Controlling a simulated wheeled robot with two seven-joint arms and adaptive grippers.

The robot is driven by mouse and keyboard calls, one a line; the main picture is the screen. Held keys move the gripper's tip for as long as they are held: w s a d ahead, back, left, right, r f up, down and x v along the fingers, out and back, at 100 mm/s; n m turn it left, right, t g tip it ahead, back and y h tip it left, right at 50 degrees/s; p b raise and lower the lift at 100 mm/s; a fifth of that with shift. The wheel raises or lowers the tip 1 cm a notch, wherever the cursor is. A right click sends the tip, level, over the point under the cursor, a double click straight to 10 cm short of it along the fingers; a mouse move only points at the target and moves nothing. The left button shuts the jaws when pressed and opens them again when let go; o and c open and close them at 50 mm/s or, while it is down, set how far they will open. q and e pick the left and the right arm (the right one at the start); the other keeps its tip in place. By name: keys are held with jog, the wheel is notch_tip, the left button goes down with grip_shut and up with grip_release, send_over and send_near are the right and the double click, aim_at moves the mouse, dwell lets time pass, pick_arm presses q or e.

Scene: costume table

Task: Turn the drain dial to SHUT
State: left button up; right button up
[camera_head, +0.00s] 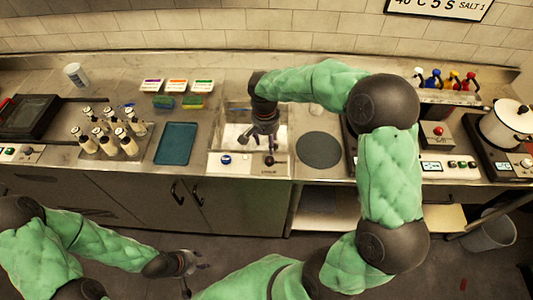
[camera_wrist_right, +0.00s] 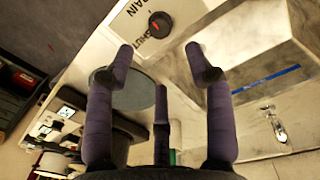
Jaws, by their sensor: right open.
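The drain dial (camera_wrist_right: 160,25) is a round black knob with a small red mark, at the top of the right wrist view. In the head view the dark dial (camera_head: 268,160) is on the sink unit's front ledge. My right gripper (camera_head: 259,142) is over the sink, just behind the dial. In the wrist view its fingers (camera_wrist_right: 160,55) are spread, with nothing between them, apart from the dial in the picture. My left gripper (camera_head: 197,272) is low in front of the cabinets, fingers spread and empty.
The sink basin (camera_wrist_right: 250,60) has a blue line on its wall. A blue knob (camera_head: 226,159) is left of the dial. A dark round mat (camera_head: 319,150) lies right of the sink. A teal tray (camera_head: 176,143) and several bottles (camera_head: 108,137) stand left.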

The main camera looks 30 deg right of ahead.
aim_at(270, 159)
jog(key=f, duration=0.3)
jog(key=f+b, duration=0.1)
jog(key=f, duration=0.5)
jog(key=shift+s+d+f, duration=0.15)
jog(key=shift+d+f, duration=0.1)
grip_shut()
